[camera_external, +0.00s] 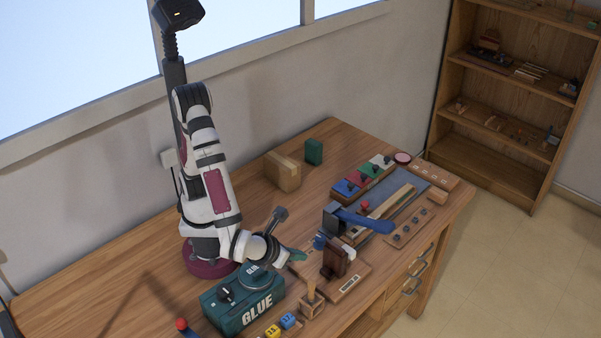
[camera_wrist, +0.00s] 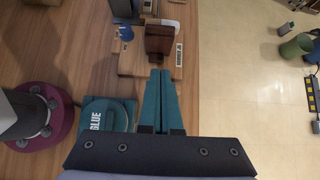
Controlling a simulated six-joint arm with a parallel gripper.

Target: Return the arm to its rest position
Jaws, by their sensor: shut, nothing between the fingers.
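My white and black arm rises from its round maroon base at the back left of the table in the external view, then bends down toward the front. My gripper (camera_external: 300,257) has teal fingers and hangs above the table, just right of the green GLUE box (camera_external: 243,302). In the wrist view my gripper (camera_wrist: 160,73) has its two fingers together, with nothing visible between them. Their tips appear close to a dark brown block (camera_wrist: 160,42) on a wooden board, but I cannot tell the height gap.
In the external view a brown block (camera_external: 336,262) stands right of my gripper. A blue-handled tool (camera_external: 362,219) lies beyond it. A cardboard box (camera_external: 283,171) and green container (camera_external: 313,151) stand at the back. The table's left part (camera_external: 85,295) is largely clear.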

